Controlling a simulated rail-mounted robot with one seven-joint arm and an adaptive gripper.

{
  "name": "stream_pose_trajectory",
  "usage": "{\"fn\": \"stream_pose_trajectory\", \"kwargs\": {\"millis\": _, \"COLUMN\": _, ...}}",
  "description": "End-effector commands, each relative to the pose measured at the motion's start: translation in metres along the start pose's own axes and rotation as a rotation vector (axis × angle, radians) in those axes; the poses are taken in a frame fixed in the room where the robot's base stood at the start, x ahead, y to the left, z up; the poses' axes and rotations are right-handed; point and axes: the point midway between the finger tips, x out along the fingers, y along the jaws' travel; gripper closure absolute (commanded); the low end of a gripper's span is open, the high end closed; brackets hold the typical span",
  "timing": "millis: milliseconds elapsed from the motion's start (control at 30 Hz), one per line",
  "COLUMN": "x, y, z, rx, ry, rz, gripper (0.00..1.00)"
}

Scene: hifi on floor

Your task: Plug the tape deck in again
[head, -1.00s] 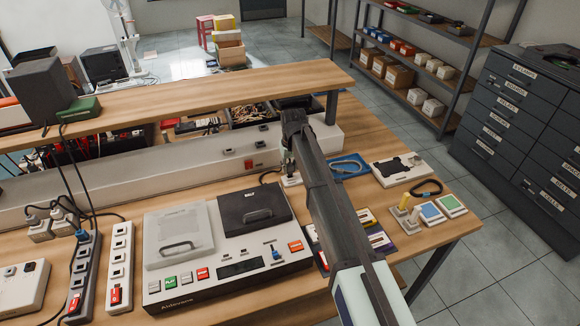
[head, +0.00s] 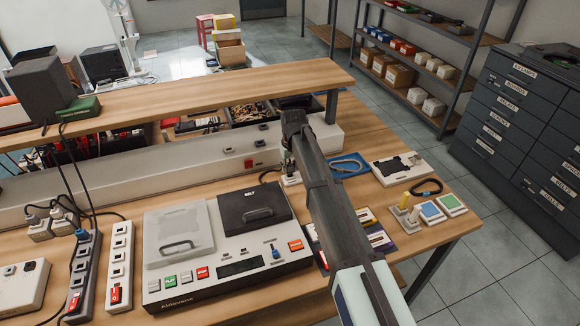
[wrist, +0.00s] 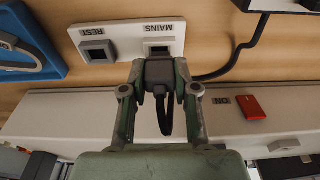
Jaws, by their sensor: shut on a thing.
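The tape deck (head: 225,262) sits on the bench, with a pale lid at left and a dark lid at right. My gripper (wrist: 160,88) is shut on a black plug (wrist: 160,72), with a short dark loop of cord hanging from it. The plug is at the near edge of the MAINS socket (wrist: 158,46) on a white socket plate (wrist: 125,38). Part of the socket's opening shows past the plug; I cannot tell whether they touch. The REST socket (wrist: 97,50) beside it is empty. In the head view my gripper (head: 289,162) partly hides the plate.
A black cable (wrist: 245,50) runs behind the plug. A pale trunking with a red switch (wrist: 252,107) lies close by. A blue tray (head: 348,166) is right of the plate. Power strips (head: 118,268) stand left of the deck. A wooden shelf (head: 215,92) spans above.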

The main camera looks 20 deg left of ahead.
Motion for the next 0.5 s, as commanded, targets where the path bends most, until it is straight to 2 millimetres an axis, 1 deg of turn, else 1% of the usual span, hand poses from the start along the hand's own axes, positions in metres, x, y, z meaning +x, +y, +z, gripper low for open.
{"fn": "stream_pose_trajectory", "kwargs": {"millis": 500, "x": 0.0059, "y": 0.0000, "z": 0.0009, "rx": 0.000, "ry": 0.000, "rz": 0.000, "gripper": 1.00}}
